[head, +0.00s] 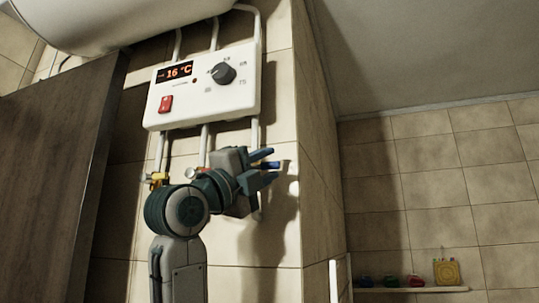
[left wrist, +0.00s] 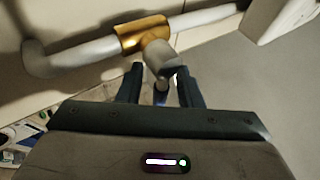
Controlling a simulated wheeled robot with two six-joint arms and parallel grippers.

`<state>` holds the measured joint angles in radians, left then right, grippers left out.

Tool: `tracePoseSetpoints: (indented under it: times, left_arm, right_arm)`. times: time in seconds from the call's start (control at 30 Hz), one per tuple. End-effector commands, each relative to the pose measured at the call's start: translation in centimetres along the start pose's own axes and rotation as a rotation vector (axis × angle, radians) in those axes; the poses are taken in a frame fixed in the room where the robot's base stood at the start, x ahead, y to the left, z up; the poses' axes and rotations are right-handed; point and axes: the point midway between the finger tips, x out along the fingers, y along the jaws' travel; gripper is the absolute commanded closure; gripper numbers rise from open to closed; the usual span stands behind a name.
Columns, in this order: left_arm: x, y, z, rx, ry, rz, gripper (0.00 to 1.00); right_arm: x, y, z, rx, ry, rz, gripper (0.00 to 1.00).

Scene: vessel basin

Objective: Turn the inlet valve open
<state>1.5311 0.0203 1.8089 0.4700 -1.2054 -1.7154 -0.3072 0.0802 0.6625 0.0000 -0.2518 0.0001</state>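A valve with a blue handle (head: 272,166) is on the right pipe below the heater's control box. My left gripper (head: 268,167) is at it, with its two fingers parted above and below the handle in the head view. In the left wrist view, a brass fitting (left wrist: 143,34) sits on a white pipe, with a grey valve stem (left wrist: 159,57) coming off it. The stem and the blue handle (left wrist: 160,90) lie between the open fingers, with gaps on both sides. The wrist hides much of this valve in the head view. My right gripper is not in view.
The white control box (head: 203,87) shows 16 °C, with a red switch (head: 166,103) and a dark knob (head: 223,73). A dark panel (head: 55,180) stands at left. A shelf (head: 410,290) is at right.

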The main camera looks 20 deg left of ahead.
Motion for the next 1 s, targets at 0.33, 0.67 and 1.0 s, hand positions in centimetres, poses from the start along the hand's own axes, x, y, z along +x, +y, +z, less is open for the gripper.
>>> tracePoseSetpoints:
  times: [0.33, 0.67, 1.0]
  left_arm:
    - [1.56, 0.07, -0.01, 0.001, 0.0, 0.0, 0.67]
    - [1.53, 0.08, -0.01, 0.0, 0.0, 0.001, 1.0]
    - [1.54, 0.14, -0.02, -0.021, -0.015, -0.006, 1.0]
  right_arm:
    - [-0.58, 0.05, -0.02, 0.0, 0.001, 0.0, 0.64]
    - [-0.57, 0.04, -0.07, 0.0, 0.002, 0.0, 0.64]
    - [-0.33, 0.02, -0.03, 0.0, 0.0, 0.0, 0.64]
